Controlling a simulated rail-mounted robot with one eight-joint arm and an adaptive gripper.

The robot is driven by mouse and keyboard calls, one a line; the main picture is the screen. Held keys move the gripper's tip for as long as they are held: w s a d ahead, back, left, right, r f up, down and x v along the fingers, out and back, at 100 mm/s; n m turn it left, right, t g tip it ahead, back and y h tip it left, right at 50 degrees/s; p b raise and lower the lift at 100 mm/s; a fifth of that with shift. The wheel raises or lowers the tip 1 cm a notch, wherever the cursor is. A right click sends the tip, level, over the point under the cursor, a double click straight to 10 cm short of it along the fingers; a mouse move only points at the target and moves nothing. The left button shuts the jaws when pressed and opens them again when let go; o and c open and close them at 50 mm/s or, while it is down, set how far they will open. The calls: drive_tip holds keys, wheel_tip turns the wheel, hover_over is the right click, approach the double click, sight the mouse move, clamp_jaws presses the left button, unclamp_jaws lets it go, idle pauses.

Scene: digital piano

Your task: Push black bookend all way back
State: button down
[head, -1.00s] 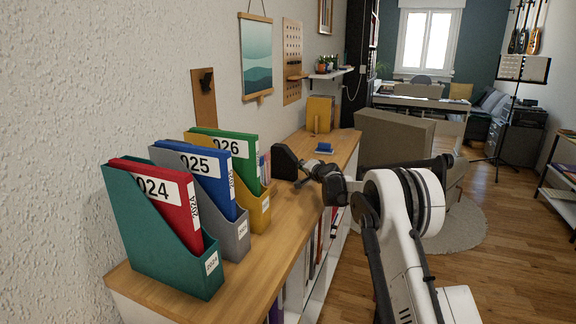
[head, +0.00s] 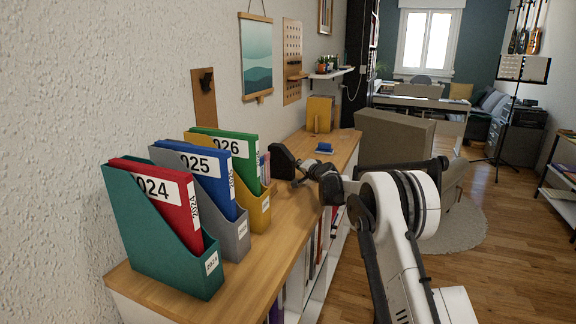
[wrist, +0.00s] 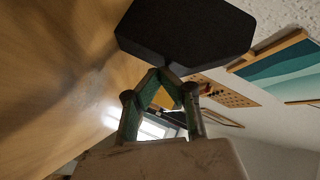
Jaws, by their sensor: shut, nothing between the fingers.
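The black bookend (head: 283,162) stands on the wooden shelf top, just behind the yellow file holder and near the wall. In the wrist view its dark, angular face (wrist: 185,32) fills the top middle. My gripper (head: 302,168) reaches in from the right, low over the shelf top, on the bookend's room side. In the wrist view my gripper's fingertips (wrist: 166,72) meet at the bookend's lower edge. They are shut with nothing between them and look to be touching it or very close.
Teal, grey and yellow file holders (head: 255,208) with binders stand in front of the bookend. A small blue object (head: 324,148) and a yellow box (head: 320,113) sit farther back. Bare wood (head: 250,275) lies along the shelf's front edge.

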sight(291, 165)
drive_tip(key=shift+w+a, duration=0.35)
drive_tip(key=shift+a, duration=0.45)
drive_tip(key=shift+w+a, duration=0.4)
drive_tip(key=shift+a, duration=0.35)
drive_tip(key=shift+w+a, duration=0.35)
drive_tip(key=shift+a, duration=0.45)
idle(2.0)
drive_tip(key=shift+d, duration=0.1)
drive_tip(key=shift+s+d+b, duration=0.15)
drive_tip(key=shift+s+d, duration=0.2)
drive_tip(key=shift+d, duration=0.4)
drive_tip(key=shift+s+d+b, duration=0.2)
drive_tip(key=shift+s+d, duration=0.2)
drive_tip(key=shift+d, duration=0.35)
drive_tip(key=shift+s+d+b, duration=0.15)
drive_tip(key=shift+s+d, duration=0.2)
drive_tip(key=shift+d, duration=0.4)
